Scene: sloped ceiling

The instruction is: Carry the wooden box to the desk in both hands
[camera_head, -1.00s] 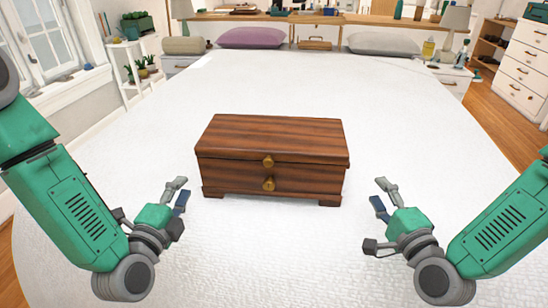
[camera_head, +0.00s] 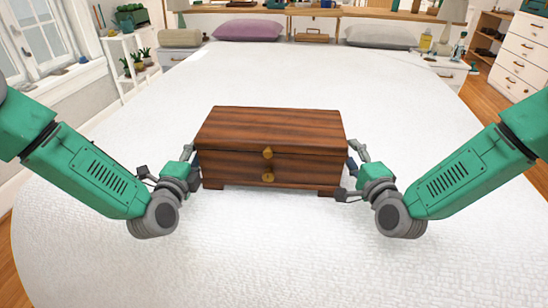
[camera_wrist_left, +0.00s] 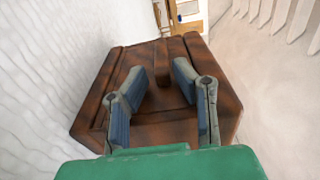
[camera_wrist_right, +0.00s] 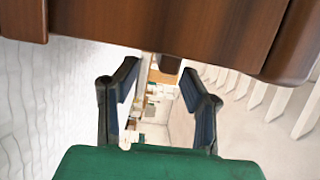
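The wooden box (camera_head: 235,170) is dark brown with two brass knobs on its front. It sits upright with its lid shut on the white bed. My left gripper (camera_head: 191,166) is at the box's left end; in the left wrist view its fingers (camera_wrist_left: 155,98) are open in front of the box (camera_wrist_left: 165,133), with a dark upright bar beyond and between them. My right gripper (camera_head: 352,167) is at the right end; in the right wrist view its fingers (camera_wrist_right: 160,98) are open, with the box (camera_wrist_right: 170,25) across the top and a small dark piece between them. Contact is unclear.
The white bed (camera_head: 275,250) is clear around the box. A purple pillow (camera_head: 248,30) and a grey pillow (camera_head: 382,36) lie at its far end. A wooden desk (camera_head: 300,12) stands beyond. A plant shelf (camera_head: 125,55) is at left, a white drawer unit (camera_head: 520,55) at right.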

